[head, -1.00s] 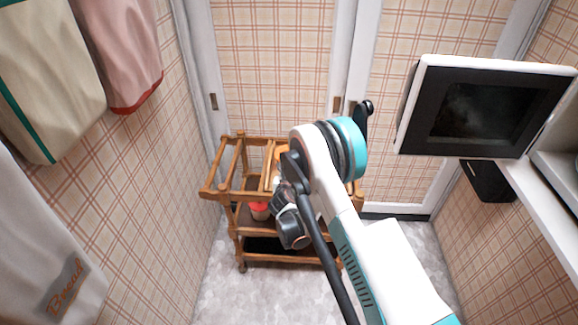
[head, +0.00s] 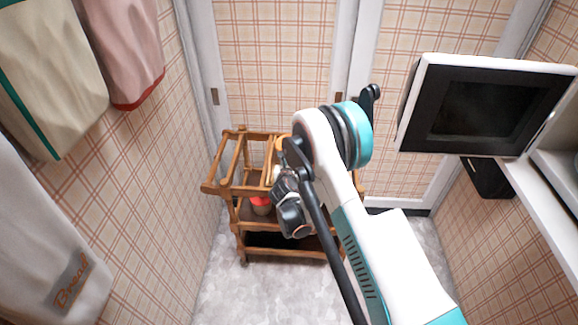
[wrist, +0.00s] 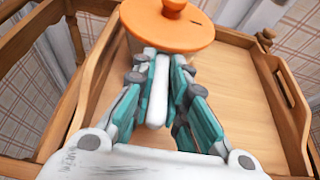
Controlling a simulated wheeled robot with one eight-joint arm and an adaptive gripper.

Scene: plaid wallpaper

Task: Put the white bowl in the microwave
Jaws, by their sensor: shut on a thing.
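My gripper (wrist: 158,95) is shut on a narrow white part at the middle of the wrist view. The white part runs up to a pale vessel (wrist: 134,44) under a round orange lid (wrist: 168,27) with a knob. This vessel is probably the white bowl, but the fingers and lid hide most of it. It is over the wooden trolley's top tray. In the head view my arm hides most of the gripper and vessel. The microwave is at the right, where its white-framed dark glass panel (head: 487,108) looks like a door swung open. Its inside is not visible.
The wooden trolley (head: 228,188) stands below my arm, with a red-topped container (head: 261,206) on a lower shelf. A white counter (head: 545,212) runs along the right wall. Towels (head: 45,75) hang at the left. Grey floor is free in front of the trolley.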

